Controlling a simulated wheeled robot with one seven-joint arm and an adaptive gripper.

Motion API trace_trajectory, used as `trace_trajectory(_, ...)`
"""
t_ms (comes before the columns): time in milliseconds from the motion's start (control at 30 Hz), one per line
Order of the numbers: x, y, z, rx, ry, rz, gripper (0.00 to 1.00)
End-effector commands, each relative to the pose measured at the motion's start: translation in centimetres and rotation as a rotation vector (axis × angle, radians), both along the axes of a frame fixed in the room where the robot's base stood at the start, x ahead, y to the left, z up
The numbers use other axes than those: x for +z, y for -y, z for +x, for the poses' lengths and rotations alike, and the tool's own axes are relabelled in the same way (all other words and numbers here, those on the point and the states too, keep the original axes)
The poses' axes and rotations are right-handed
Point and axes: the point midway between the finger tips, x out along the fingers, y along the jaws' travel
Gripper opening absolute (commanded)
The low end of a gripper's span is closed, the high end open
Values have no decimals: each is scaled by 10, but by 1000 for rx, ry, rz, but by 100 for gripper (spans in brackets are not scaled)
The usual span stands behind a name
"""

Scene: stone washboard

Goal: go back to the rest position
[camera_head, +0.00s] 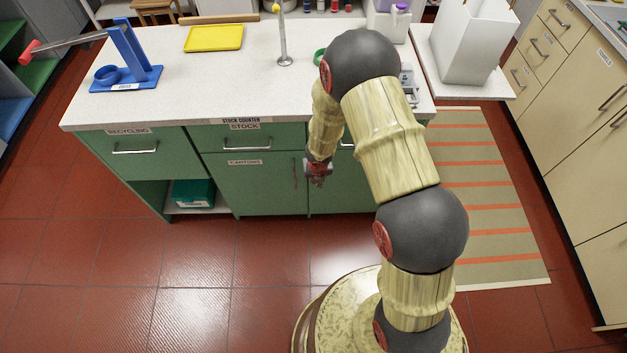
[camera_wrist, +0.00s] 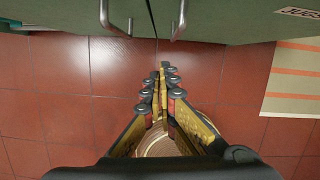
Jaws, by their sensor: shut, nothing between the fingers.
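My gripper (camera_head: 318,178) hangs low in front of the green cabinet doors, below the edge of the white counter (camera_head: 230,100). In the wrist view my gripper (camera_wrist: 162,72) has its two fingers brought together, with nothing held between them. My arm rises from the round base, bends over the counter edge and comes down to the gripper. The head view shows the gripper small and partly dark against the cabinet.
Green cabinet doors (camera_head: 250,187) and their handles (camera_wrist: 180,22) are close to the gripper. A yellow tray (camera_head: 213,38) and a blue stand (camera_head: 128,62) are on the counter. A striped mat (camera_head: 490,215) lies at the right. The red tiled floor (camera_head: 180,290) at left is clear.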

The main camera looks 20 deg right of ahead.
Motion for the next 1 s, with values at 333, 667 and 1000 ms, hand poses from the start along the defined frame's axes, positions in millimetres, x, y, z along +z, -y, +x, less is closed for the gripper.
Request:
trace_trajectory(333,59,-3,-15,1,-3,-1,0)
trace_trajectory(667,74,-4,-20,1,-3,-1,0)
trace_trajectory(1000,74,-9,-18,83,1,-5,0)
